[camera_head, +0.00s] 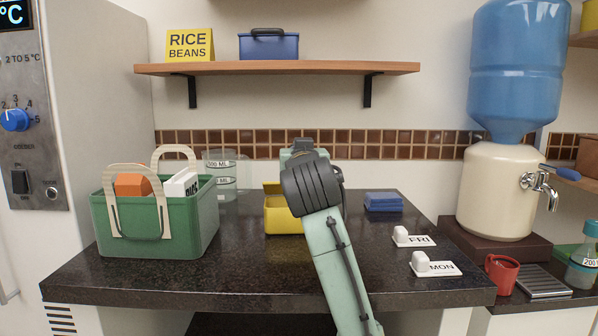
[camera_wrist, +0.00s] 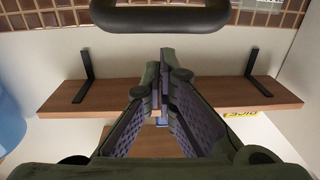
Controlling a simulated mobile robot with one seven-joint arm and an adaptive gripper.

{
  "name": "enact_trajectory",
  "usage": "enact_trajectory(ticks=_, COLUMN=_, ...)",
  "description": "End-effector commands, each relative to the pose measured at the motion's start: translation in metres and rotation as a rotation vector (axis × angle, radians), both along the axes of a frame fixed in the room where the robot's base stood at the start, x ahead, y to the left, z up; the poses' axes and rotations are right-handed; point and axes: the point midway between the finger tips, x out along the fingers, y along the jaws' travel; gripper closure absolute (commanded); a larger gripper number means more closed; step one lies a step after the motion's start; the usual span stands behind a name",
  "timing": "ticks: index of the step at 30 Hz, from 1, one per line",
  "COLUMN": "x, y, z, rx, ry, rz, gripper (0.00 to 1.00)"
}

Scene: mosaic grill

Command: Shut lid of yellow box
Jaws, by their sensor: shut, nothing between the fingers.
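The yellow box (camera_head: 283,220) stands on the dark counter in the head view, partly hidden behind my arm. Its lid (camera_head: 272,188) appears raised at the back, but my arm covers much of it, so its exact angle is unclear. My gripper is hidden behind my own wrist in the head view, around the yellow box's upper right. In the wrist view my gripper (camera_wrist: 166,75) shows its two fingers coming together, shut and empty.
A green basket (camera_head: 155,233) with handles stands left of the yellow box, with a clear measuring jug (camera_head: 222,165) behind. A folded blue thing (camera_head: 383,202) and FRI (camera_head: 414,239) and MON (camera_head: 436,267) tags lie to the right. A wooden shelf (camera_head: 330,69) runs above.

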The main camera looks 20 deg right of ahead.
Motion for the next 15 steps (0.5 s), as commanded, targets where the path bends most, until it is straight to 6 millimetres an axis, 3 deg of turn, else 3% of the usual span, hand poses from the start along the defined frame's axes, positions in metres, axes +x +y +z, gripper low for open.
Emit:
enact_trajectory(ticks=1, x=-0.006, y=0.003, z=-0.018, rx=-0.008, ry=-0.043, rz=0.003, gripper=1.00)
enact_trajectory(ticks=15, x=-0.041, y=0.010, z=-0.042, rx=-0.077, ry=-0.334, rz=0.000, gripper=1.00)
